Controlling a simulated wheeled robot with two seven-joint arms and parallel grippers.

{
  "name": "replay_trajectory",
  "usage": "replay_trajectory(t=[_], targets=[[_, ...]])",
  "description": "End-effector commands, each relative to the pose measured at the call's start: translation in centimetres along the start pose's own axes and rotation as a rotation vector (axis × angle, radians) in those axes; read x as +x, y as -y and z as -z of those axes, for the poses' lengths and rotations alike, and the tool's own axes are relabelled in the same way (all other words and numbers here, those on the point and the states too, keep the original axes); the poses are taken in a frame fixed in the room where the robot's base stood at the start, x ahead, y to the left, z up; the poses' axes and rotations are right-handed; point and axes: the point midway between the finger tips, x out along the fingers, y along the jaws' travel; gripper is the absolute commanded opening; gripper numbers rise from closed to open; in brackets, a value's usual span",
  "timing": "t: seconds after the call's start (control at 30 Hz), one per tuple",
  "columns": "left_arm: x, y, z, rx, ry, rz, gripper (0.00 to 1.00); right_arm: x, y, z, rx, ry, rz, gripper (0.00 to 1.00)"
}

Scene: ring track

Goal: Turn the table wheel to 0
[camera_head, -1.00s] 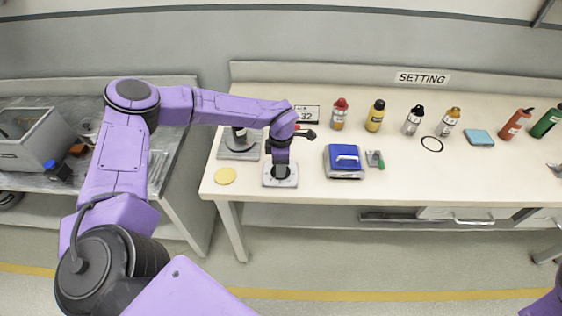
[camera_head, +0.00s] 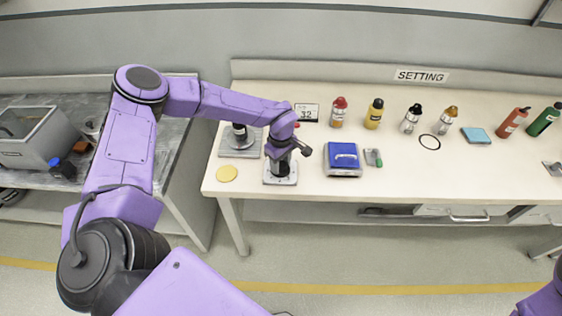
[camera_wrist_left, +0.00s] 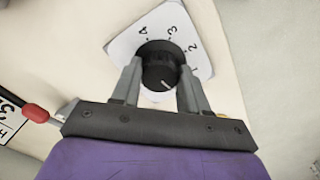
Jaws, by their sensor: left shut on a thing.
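The table wheel is a black ridged knob (camera_wrist_left: 160,68) on a white plate (camera_wrist_left: 203,40) with the numbers 1, 2, 3 and 4 around it. In the left wrist view a white line on the knob's face slants toward the side of the 1. No 0 shows in this view; the gripper hides the near part of the plate. My left gripper (camera_wrist_left: 160,82) is shut on the knob, one finger on each side. In the head view the plate (camera_head: 268,179) lies near the table's front left, with the left gripper (camera_head: 281,172) over it. Part of my right arm (camera_head: 545,303) shows at the lower right edge; its gripper is out of view.
A blue-topped box (camera_head: 343,158) stands right of the plate, and a yellow disc (camera_head: 227,173) lies left. A grey-based device (camera_head: 236,150) and a sign reading 32 (camera_head: 307,112) stand behind. Several bottles line the back.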

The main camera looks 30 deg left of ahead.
Motion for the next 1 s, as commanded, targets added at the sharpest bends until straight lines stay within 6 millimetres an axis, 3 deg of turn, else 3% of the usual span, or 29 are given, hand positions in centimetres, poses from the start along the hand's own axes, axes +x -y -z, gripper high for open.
replay_trajectory(t=[0.63, 0.67, 0.73, 1.0], targets=[[-0.21, -0.21, 0.06, 0.054, -0.002, -0.006, 0.14, -0.15, -0.01, 0.07, 0.0, 0.0, 0.0, 0.85], [-0.21, -0.21, 0.06, 0.054, -0.002, -0.006, 0.47, -0.16, -0.01, 0.07, 0.0, 0.0, 0.0, 0.85], [-0.2, -0.19, 0.05, 0.053, -0.002, -0.006, 0.7, -0.15, -0.01, 0.07, 0.0, 0.0, 0.0, 0.85], [-0.11, -0.08, 0.02, 0.052, -0.001, -0.003, 0.7, -0.12, -0.01, 0.05, 0.0, 0.0, 0.0, 0.85]])
